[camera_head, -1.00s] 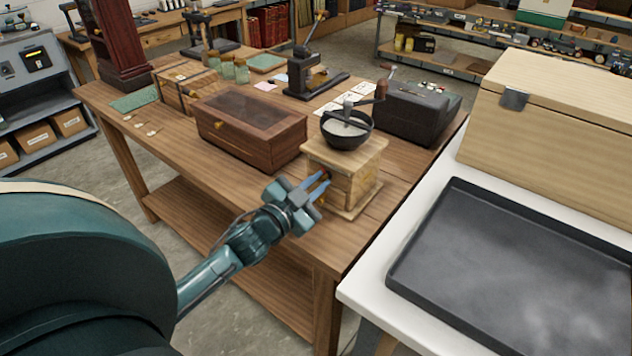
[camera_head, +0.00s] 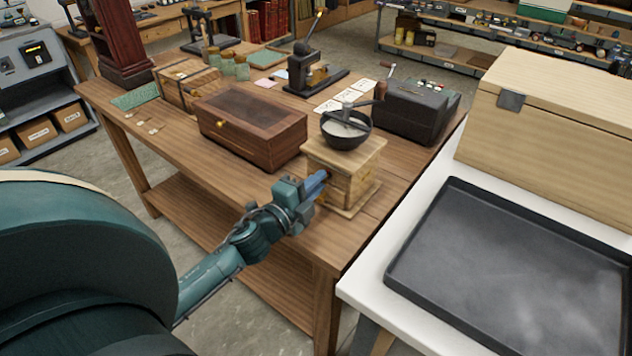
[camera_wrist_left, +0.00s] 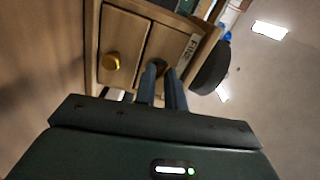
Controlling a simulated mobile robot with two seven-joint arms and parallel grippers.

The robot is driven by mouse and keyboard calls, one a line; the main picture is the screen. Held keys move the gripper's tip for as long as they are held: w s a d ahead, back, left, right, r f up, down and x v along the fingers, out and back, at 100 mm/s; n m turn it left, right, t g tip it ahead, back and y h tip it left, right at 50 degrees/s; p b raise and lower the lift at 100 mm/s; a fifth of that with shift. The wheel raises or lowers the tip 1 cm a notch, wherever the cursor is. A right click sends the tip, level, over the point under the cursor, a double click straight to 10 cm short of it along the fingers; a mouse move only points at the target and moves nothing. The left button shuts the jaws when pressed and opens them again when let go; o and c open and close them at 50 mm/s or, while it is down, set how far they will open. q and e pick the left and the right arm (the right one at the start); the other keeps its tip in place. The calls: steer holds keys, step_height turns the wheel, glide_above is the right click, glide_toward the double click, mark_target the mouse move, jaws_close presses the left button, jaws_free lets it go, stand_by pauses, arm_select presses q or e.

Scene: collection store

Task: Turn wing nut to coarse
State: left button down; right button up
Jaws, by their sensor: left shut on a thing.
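The wooden coffee grinder (camera_head: 350,160) stands near the front right corner of the wooden table. It has a dark bowl (camera_head: 345,138) and a crank on top. My left gripper (camera_head: 322,178) is at the grinder's left-facing side, its fingers close together. In the left wrist view, the gripper (camera_wrist_left: 161,72) is shut on the small dark wing nut (camera_wrist_left: 160,65), mostly hidden between the fingertips. A pale label reading FINE (camera_wrist_left: 188,52) is beside it. A round brass knob (camera_wrist_left: 111,61) sits on the neighbouring panel, apart from the fingers. My right gripper does not show.
A dark wooden box (camera_head: 250,130) with a glass lid stands left of the grinder. A black machine (camera_head: 415,110) is behind it. A white table at right holds a dark tray (camera_head: 510,270) and a light wooden chest (camera_head: 550,135). The table's front edge is clear.

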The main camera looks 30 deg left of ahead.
arm_select(q)
steer(key=m, duration=0.4)
steer(key=shift+m, duration=0.4)
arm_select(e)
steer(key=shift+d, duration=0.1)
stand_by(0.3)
arm_select(q)
steer(key=c, duration=1.5)
jaws_free()
steer(key=shift+s+f, duration=0.1)
steer(key=shift+s, duration=0.4)
steer(key=shift+s+a+b, duration=0.2)
steer(key=shift+s+b, duration=0.3)
steer(key=shift+s, duration=1.55)
steer(key=shift+s+a+b, duration=0.15)
steer(key=shift+s+b, duration=0.3)
steer(key=shift+s, duration=1.55)
steer(key=shift+s+a+b, duration=0.2)
steer(key=shift+s+b, duration=0.3)
steer(key=shift+s, duration=1.55)
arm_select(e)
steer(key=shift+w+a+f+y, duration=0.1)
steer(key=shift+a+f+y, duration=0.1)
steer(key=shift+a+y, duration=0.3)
